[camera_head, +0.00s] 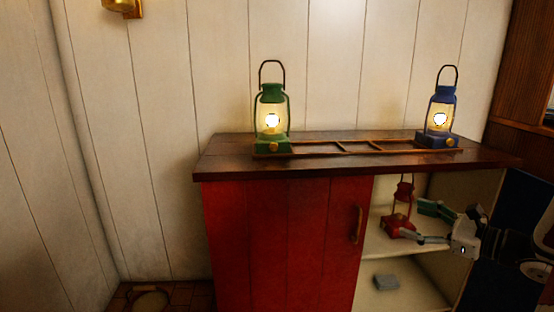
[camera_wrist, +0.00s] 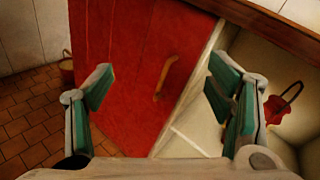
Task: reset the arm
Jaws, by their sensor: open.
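My gripper (camera_head: 428,222) is open and empty in front of the open right part of the red cabinet (camera_head: 280,240). In the wrist view its two green-padded fingers (camera_wrist: 165,100) stand wide apart, with the red door and its handle (camera_wrist: 165,78) beyond them. A red lantern (camera_head: 398,215) stands on the cabinet's inner shelf, beside my gripper and partly overlapped by it in the head view. In the wrist view the red lantern (camera_wrist: 282,105) is at the right, outside the fingers.
A green lantern (camera_head: 272,115) and a blue lantern (camera_head: 439,115) stand lit on the cabinet top, at either end of a wooden rack (camera_head: 350,147). Tiled floor (camera_wrist: 30,115) is at the left.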

